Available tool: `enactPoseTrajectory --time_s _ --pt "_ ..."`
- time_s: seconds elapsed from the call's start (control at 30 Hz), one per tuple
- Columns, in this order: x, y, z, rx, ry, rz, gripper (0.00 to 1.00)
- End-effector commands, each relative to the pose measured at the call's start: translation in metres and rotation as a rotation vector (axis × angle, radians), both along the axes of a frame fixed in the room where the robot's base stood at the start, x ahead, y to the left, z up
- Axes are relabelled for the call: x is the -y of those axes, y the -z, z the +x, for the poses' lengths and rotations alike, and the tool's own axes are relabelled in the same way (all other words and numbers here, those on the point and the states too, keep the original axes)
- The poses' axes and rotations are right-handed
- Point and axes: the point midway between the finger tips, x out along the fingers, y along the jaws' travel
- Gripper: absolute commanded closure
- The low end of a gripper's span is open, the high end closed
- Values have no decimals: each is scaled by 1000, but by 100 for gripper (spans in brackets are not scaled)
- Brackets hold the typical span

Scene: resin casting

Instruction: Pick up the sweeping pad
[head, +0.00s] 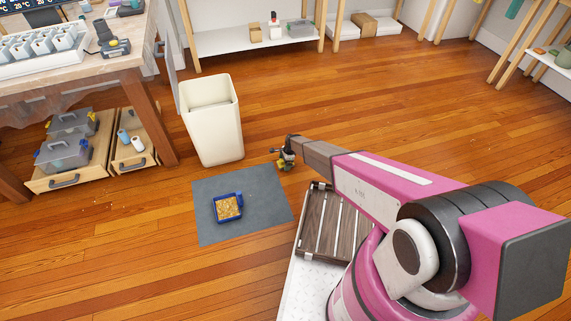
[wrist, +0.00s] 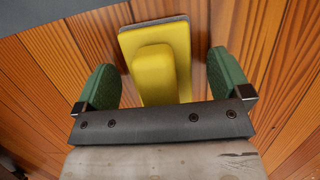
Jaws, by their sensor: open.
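The sweeping pad (wrist: 165,30) is a yellow block with a raised yellow grip (wrist: 153,68) and a thin grey layer along its far edge. It lies on the wooden floor. My gripper (wrist: 160,62) has its two green fingers open, one on each side of the pad, with floor showing between each finger and the yellow. The near end of the grip is hidden behind the gripper's dark crossbar. In the head view my gripper (head: 287,154) is low over the floor at the mat's far right corner, with a little of the yellow pad (head: 283,167) showing below it.
A grey mat (head: 262,208) holds a blue tray (head: 239,213) of tan granules. A cream bin (head: 217,130) stands behind the mat, left of my gripper. A workbench (head: 150,90) with drawers is at left, shelves (head: 255,40) at the back. Floor to the right is clear.

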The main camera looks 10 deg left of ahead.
Motion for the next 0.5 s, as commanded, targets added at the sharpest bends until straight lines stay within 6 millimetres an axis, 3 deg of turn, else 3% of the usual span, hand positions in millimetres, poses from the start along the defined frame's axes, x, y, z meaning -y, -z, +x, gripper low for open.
enactPoseTrajectory --time_s 0.03,0.07,0.2,0.3,0.5 --pt "0 0 0 0 0 0 4" --pt "0 0 0 0 0 0 11" --pt "0 0 0 0 0 0 56" --pt "0 -1 0 0 0 0 63" --pt "0 -1 0 0 0 0 63"
